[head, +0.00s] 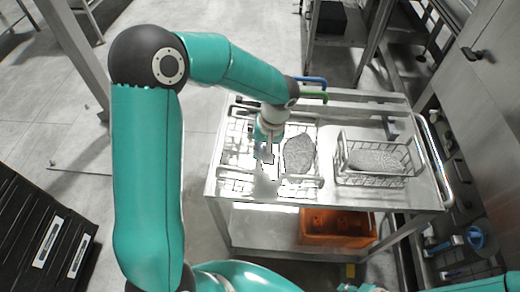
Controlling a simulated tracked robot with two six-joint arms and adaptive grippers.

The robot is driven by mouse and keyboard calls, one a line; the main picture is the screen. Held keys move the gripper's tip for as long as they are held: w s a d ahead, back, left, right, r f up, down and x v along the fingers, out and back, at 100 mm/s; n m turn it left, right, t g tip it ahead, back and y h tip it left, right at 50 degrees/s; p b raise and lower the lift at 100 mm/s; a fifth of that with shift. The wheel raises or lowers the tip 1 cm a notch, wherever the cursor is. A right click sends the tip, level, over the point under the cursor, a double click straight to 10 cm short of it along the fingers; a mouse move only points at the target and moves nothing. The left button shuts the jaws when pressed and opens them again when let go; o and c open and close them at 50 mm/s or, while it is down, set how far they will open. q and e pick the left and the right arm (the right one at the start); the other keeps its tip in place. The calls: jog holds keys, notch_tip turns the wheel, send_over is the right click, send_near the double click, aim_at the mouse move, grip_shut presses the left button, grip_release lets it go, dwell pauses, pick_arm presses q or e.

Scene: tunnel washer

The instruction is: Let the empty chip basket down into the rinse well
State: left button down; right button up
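My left gripper (267,158) points down over the left half of a pale metal table. Bright glare hides its fingertips, so I cannot tell whether they are open or shut on something. Wire lines of a basket or rack (235,186) show around and below it, washed out by the glare. A grey mottled patch (299,155) lies just right of the gripper. A wire basket (342,163) stands on the right half, with a grey mottled surface inside it. I cannot make out a rinse well clearly. Part of my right gripper (361,288) shows at the bottom edge, mostly cut off.
A blue handle (311,80) and a green handle (313,95) stick out behind the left arm's wrist. An orange bin (338,227) sits on the lower shelf. A black slatted container (35,225) stands at lower left. Steel cabinets (493,85) line the right side.

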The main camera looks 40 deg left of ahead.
dwell(0.5)
pick_arm(q)
jog(key=shift+s+a+p+v, duration=0.15)
jog(key=shift+p+v, duration=0.45)
jog(key=shift+v, duration=0.4)
jog(key=shift+s+a+p+v, duration=0.1)
jog(key=shift+a+p+v, duration=0.1)
jog(key=shift+p+v, duration=0.6)
jog(key=shift+s+a+p+v, duration=0.15)
jog(key=shift+p+v, duration=0.2)
jog(key=shift+v, duration=0.85)
jog(key=shift+w+r, duration=0.1)
jog(key=shift+w, duration=0.05)
